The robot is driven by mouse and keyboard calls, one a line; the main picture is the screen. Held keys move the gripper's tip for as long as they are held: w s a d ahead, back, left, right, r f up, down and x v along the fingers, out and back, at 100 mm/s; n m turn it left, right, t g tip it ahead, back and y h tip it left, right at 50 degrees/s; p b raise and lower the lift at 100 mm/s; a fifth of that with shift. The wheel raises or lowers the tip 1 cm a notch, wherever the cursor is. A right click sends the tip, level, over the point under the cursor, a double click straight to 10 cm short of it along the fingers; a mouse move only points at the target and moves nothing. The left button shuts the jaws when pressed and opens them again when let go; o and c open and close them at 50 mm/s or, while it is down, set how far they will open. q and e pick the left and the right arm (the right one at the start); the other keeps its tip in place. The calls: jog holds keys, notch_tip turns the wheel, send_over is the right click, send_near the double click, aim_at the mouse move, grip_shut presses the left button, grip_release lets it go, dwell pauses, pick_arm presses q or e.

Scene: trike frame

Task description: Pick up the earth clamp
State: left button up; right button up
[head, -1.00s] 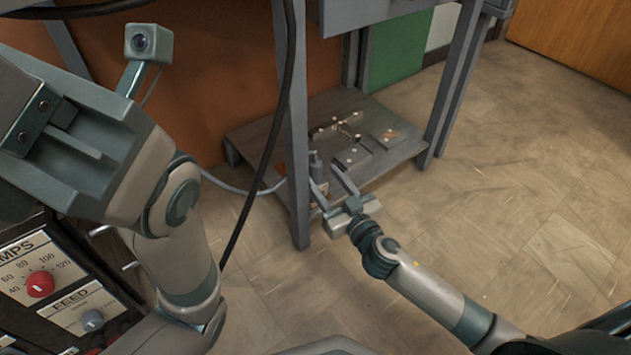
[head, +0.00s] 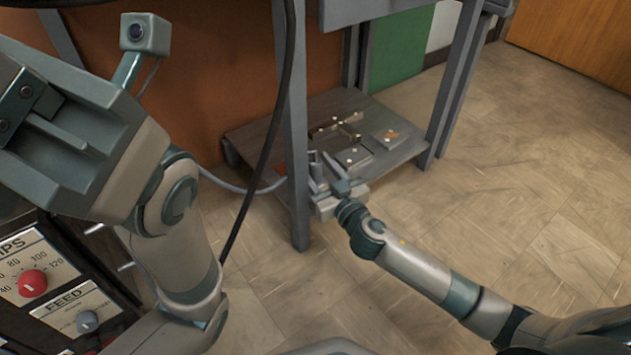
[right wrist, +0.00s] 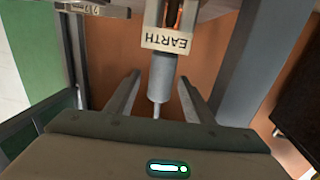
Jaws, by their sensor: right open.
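The earth clamp (right wrist: 160,78) shows in the right wrist view as a grey rod-like handle below a white tag reading EARTH (right wrist: 167,41), with a copper-coloured part above. My right gripper (right wrist: 158,88) is open, with one finger on each side of the handle and visible gaps between. In the head view my right gripper (head: 323,166) is beside the front table leg, above the low shelf's near edge. The clamp there is small and mostly hidden by the leg and fingers. My left arm fills the left side; its fingertips cannot be made out.
The low shelf (head: 255,137) holds several small metal parts and plates. The grey front leg (head: 299,200) stands close to the left of my right gripper. A black cable hangs in front, and a welder panel (head: 60,290) is at lower left. The floor at right is clear.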

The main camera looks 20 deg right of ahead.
jog(key=shift+c, duration=0.6)
jog(key=c, duration=1)
jog(key=shift+r, duration=0.2)
